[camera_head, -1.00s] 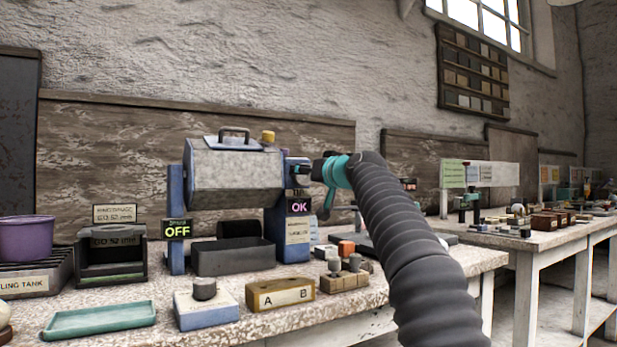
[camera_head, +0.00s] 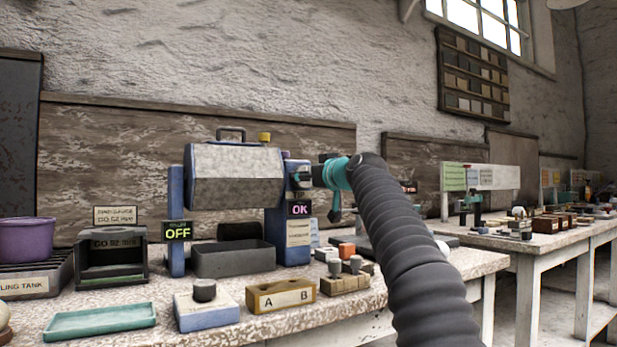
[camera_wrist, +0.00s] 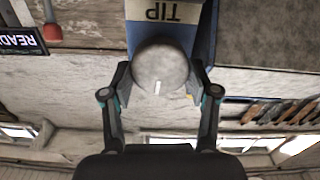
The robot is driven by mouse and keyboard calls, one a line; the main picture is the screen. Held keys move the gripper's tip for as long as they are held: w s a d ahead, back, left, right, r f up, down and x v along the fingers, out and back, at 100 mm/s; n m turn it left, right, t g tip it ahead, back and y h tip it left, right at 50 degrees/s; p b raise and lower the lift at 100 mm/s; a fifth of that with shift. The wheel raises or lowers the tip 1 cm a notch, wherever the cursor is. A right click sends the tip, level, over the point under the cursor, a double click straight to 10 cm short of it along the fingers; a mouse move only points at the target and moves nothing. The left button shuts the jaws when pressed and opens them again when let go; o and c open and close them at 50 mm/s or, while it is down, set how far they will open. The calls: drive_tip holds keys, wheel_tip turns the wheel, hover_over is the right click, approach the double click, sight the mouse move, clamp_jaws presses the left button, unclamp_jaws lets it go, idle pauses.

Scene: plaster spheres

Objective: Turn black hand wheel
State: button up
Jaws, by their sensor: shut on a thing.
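The hand wheel (camera_wrist: 160,64) shows in the wrist view as a round, pale-grey speckled face with a short white mark near its lower rim. It sits in front of a blue post marked "TIP". My gripper (camera_wrist: 161,78) is shut on it, one finger on each side. In the head view my gripper (camera_head: 301,178) is at the right side of the drum machine, against the blue post (camera_head: 290,225), and mostly hides the wheel. The grey faceted drum (camera_head: 235,178) hangs between two blue posts, with a handle on top. The signs read "OFF" and "OK".
A dark open tray (camera_head: 233,262) stands under the drum. On the front of the bench are a teal tray (camera_head: 100,321), a blue-white block with a grey knob (camera_head: 205,305) and an A/B block (camera_head: 281,296). A purple pot (camera_head: 25,238) is at left.

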drive_tip(key=o, duration=1.2)
drive_tip(key=shift+c, duration=0.2)
drive_tip(key=shift+s+d, duration=0.1)
drive_tip(key=shift+s, duration=0.05)
drive_tip(key=v, duration=1.1)
drive_tip(key=shift+s+d, duration=0.2)
drive_tip(key=shift+d, duration=0.05)
